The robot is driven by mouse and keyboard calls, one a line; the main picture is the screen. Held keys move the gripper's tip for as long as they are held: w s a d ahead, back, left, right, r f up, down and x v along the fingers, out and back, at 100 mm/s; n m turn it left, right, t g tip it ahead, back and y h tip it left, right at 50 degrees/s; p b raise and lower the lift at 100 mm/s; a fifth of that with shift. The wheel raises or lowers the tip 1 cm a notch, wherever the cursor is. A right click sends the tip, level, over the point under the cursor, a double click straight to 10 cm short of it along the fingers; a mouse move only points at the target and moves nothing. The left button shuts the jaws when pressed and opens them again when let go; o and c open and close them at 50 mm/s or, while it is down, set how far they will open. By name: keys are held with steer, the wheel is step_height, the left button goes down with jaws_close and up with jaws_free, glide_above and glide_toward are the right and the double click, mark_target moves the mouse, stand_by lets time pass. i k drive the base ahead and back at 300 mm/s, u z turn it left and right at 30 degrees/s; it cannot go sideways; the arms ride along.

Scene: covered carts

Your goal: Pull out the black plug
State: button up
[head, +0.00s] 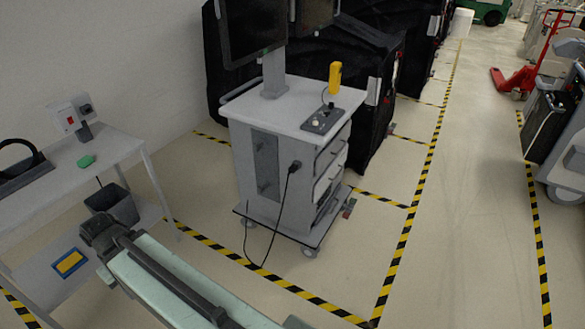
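The black plug (295,166) sits at the side of the grey-white cart (245,205) in the middle of the head view, near the cart's front corner. It sticks out from the side face, and a black cord (281,205) hangs from it in a loop down to the floor. A grey panel (266,160) with small dark fittings is beside it to the left. The socket behind the plug is hidden. My arm shows at the bottom left, well apart from the plug.
A monitor (252,27), a yellow handheld device (335,78) and a grey control box (322,120) are on the cart. A white table (50,190) stands at left. Black covered carts (375,85) stand behind. The floor right of the cart is clear.

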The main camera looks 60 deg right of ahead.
mark_target(292, 168)
steer(key=u, duration=0.05)
steer(key=i, duration=0.9)
steer(key=z, duration=0.05)
